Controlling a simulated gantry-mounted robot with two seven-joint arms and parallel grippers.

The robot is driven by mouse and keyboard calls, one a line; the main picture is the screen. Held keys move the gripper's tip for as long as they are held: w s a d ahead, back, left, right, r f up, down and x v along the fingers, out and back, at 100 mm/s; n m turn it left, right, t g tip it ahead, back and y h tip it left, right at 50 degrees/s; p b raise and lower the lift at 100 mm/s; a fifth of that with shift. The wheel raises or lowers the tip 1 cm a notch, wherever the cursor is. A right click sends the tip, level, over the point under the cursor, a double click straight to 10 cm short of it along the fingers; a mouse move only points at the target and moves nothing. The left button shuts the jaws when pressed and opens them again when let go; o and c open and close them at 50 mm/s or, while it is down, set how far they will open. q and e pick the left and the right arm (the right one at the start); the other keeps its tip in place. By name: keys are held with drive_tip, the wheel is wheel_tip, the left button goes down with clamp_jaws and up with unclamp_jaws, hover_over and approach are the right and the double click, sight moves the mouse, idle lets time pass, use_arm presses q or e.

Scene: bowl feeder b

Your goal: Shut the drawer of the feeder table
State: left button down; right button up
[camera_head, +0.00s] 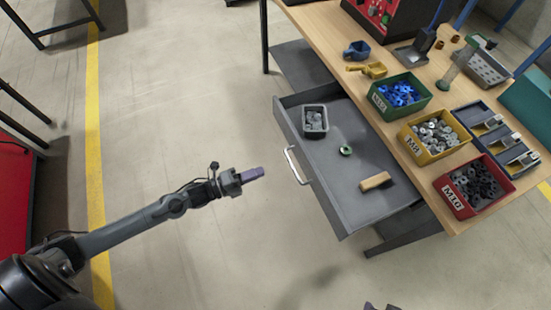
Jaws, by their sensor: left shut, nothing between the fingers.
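The grey drawer (335,170) of the wooden feeder table (310,25) is pulled out to the left, with its inside in view. Its pale bar handle (293,165) is on the front panel. My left gripper (262,172) is shut and empty, with purple fingertips. It is to the left of the handle in the picture, apart from it, and points toward the drawer front. Small dark purple tips at the bottom edge look like my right gripper (381,307); most of it is cut off.
The drawer holds a grey bin (315,120) of parts, a green ring (346,150) and a wooden block (375,181). On the tabletop are green (412,112), yellow (436,153) and red (463,210) part bins. The floor left of the drawer is clear.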

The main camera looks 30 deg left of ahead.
sight(303, 156)
use_arm(q)
drive_tip(key=b+x, duration=0.3)
drive_tip(key=x, duration=0.9)
drive_tip(key=shift+w+b, duration=0.1)
drive_tip(key=shift+b, duration=0.3)
drive_tip(key=shift+w+d, duration=0.45)
